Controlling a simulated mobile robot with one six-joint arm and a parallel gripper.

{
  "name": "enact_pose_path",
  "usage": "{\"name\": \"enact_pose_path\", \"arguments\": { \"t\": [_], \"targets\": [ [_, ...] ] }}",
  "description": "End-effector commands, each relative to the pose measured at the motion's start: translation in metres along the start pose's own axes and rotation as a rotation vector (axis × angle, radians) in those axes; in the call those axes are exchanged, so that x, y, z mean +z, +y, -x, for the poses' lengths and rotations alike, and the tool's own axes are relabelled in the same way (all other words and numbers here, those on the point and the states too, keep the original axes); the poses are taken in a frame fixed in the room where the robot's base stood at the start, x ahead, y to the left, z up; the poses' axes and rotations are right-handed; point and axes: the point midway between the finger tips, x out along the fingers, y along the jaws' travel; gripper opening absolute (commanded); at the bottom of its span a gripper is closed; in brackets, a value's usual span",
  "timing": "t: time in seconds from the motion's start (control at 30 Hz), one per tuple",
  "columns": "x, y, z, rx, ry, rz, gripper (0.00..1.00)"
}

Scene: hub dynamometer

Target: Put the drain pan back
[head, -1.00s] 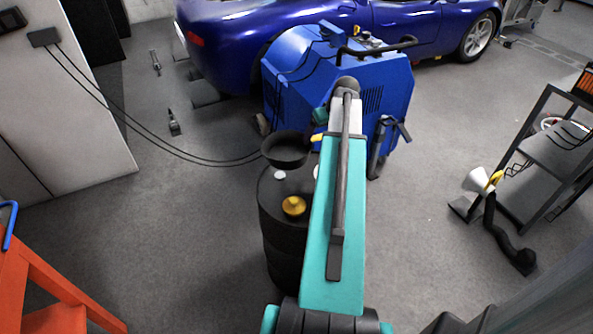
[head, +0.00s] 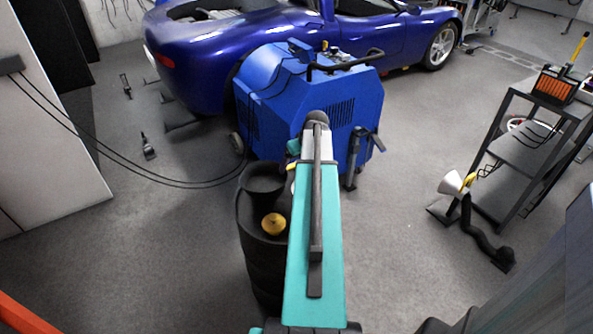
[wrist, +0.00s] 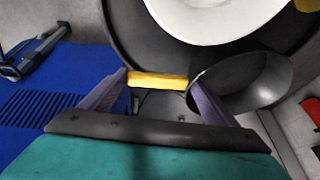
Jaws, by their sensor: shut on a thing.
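The drain pan, a black round bowl (head: 264,180), shows in the head view over the far side of the black drum (head: 262,262). In the wrist view the pan (wrist: 242,80) is at right, just beyond my fingers. My gripper (wrist: 158,82) is shut on a yellow bar (wrist: 158,80) beside the pan, which appears to be its handle. In the head view my arm hides the gripper. The pan overlaps the drum's top in both views; I cannot tell whether they touch.
A gold-yellow cap (head: 274,224) sits on the drum's top. A blue machine (head: 305,105) stands close beyond my arm, with a blue car (head: 300,40) behind it. A dark shelf cart (head: 525,150) is at right. Cables (head: 150,172) run from the left cabinet.

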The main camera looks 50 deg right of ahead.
Motion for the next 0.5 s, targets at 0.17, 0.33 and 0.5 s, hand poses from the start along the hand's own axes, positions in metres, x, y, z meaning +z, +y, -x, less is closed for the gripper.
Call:
{"name": "enact_pose_path", "arguments": {
  "t": [0.17,0.33,0.5],
  "targets": [
    [0.006,0.000,-0.013,-0.002,-0.002,-0.001,0.47],
    [0.012,0.001,-0.028,-0.002,-0.001,-0.002,0.47],
    [0.014,0.002,-0.033,0.000,0.001,-0.001,0.47]
  ]
}}
